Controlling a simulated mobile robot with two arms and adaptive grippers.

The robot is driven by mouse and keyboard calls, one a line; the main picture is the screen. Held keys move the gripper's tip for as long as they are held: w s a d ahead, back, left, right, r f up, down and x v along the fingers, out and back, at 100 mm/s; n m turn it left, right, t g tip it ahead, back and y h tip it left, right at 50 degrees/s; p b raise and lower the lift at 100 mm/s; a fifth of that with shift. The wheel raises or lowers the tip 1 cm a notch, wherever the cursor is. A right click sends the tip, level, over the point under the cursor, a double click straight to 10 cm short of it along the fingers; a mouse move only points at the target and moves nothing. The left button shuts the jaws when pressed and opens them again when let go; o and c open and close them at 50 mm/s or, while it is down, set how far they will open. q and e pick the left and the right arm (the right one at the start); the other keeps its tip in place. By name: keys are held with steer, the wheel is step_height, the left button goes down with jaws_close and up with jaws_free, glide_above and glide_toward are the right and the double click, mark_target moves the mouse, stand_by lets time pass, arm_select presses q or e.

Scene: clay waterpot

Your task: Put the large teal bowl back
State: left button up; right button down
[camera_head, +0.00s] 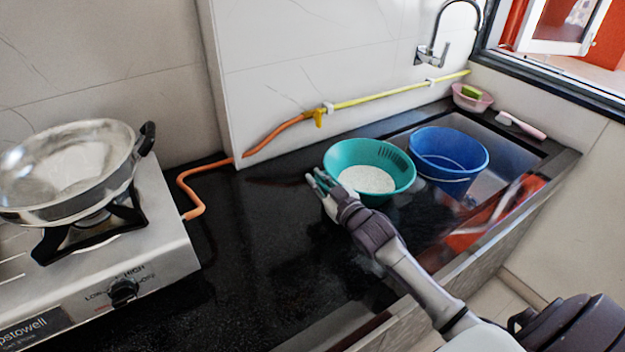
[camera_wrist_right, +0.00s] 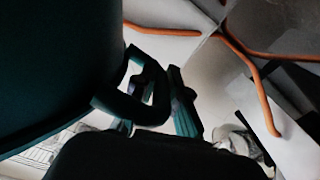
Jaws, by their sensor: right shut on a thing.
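The large teal bowl (camera_head: 365,152) is upright, with white contents in its bottom and slots in its right wall. It is at the black counter, just left of the blue bucket. My right gripper (camera_head: 324,184) is shut on the bowl's left rim. In the right wrist view, the dark side of the bowl (camera_wrist_right: 50,65) fills the left, and the gripper's fingers (camera_wrist_right: 160,95) are at its edge. I cannot tell whether the bowl's underside touches the counter. My left gripper is not in view.
The blue bucket (camera_head: 448,150) stands in the sink (camera_head: 510,150). A pink dish (camera_head: 470,103) and a brush (camera_head: 521,125) are at the back right. A stove (camera_head: 150,240) with a steel pan (camera_head: 70,165) is at left. The middle counter (camera_head: 265,235) is clear; an orange hose (camera_head: 190,195) runs behind.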

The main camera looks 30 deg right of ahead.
steer(key=c, duration=1.6)
jaws_free()
steer(key=o, duration=0.3)
steer(key=shift+o, duration=0.5)
steer(key=shift+s+f, duration=0.1)
steer(key=shift+s, duration=0.2)
steer(key=s, duration=0.7)
steer(key=s+d, duration=0.1)
steer(key=s, duration=0.3)
steer(key=shift+s+b, duration=0.2)
steer(key=shift+b, duration=0.15)
